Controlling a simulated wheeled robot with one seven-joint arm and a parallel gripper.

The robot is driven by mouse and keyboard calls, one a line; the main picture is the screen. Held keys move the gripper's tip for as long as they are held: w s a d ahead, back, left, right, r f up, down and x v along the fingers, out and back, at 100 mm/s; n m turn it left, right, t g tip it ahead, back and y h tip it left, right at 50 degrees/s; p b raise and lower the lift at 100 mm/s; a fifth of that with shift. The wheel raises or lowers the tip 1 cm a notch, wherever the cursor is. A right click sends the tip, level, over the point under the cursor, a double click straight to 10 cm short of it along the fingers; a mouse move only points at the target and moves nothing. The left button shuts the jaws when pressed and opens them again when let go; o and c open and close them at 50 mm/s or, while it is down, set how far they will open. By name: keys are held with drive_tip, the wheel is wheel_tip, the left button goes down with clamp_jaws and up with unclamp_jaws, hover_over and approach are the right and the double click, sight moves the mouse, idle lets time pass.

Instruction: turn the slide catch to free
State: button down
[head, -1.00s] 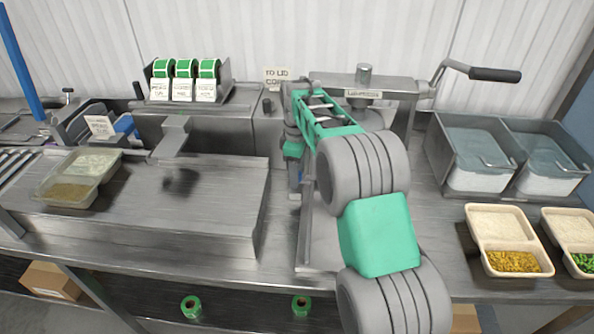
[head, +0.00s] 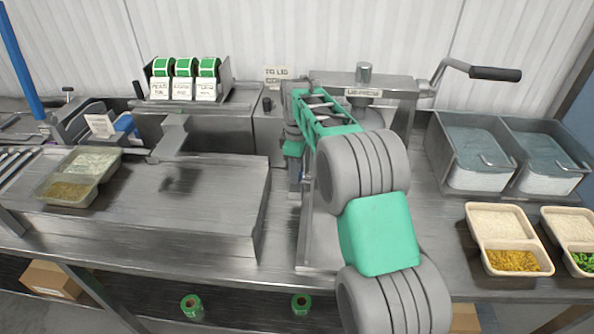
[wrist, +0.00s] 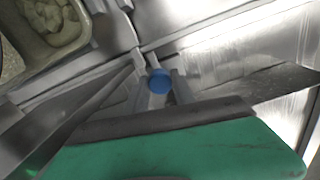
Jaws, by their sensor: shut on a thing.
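A round blue knob (wrist: 159,80), which looks like the slide catch, shows in the middle of the wrist view. The two grey fingers of my gripper (wrist: 161,87) stand one on each side of it, shut on it. Which way the catch is turned cannot be told. In the head view my arm covers the fingers and the knob. The lid press (head: 365,88) stands just behind and right of my arm.
A clear tray of food (head: 80,178) sits on the raised steel bench (head: 225,200) at left. Label rolls (head: 185,70) stand behind. Steel bins (head: 465,150) and a filled two-part tray (head: 510,240) stand at right. A food tray edge (wrist: 90,35) shows top left in the wrist view.

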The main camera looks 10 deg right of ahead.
drive_tip(key=shift+m, duration=0.3)
drive_tip(key=m, duration=0.4)
drive_tip(key=shift+s+p, duration=0.1)
drive_tip(key=shift+p, duration=0.3)
drive_tip(key=m, duration=0.4)
drive_tip(key=shift+a+m, duration=0.1)
drive_tip(key=shift+m, duration=0.3)
drive_tip(key=m, duration=0.4)
drive_tip(key=shift+p, duration=0.4)
drive_tip(key=shift+m, duration=2.2)
drive_tip(key=c, duration=1.1)
unclamp_jaws()
drive_tip(key=shift+a, duration=0.1)
drive_tip(key=shift+o, duration=0.2)
